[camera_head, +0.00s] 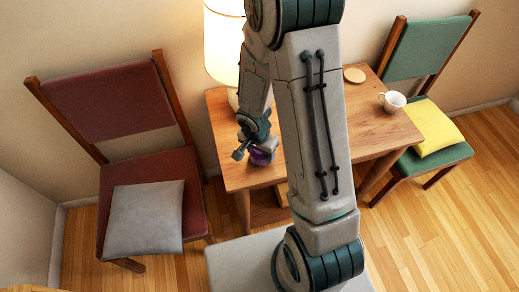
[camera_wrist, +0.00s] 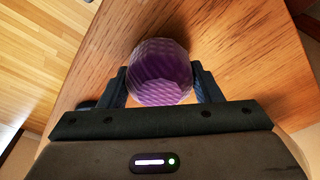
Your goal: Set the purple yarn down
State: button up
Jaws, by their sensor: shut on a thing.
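The purple yarn (camera_wrist: 160,72) is a round, textured ball between the two fingers of my gripper (camera_wrist: 161,88) in the wrist view. The fingers are shut on its sides. In the head view the yarn (camera_head: 261,157) shows small below my gripper (camera_head: 252,150), over the left part of the wooden table (camera_head: 235,174). The table top (camera_wrist: 235,50) fills most of the wrist view behind the yarn. I cannot tell whether the yarn touches the table.
A lit lamp (camera_head: 224,45) stands at the table's back left. A red chair (camera_head: 125,150) with a grey cushion (camera_head: 144,217) stands left, a green chair (camera_head: 432,50) with a yellow cushion (camera_head: 433,128) right.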

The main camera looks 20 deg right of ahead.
jog(key=shift+f+b, duration=0.25)
jog(key=shift+b, duration=0.05)
jog(key=o, duration=1)
jog(key=shift+c, duration=0.2)
jog(key=shift+r, duration=0.1)
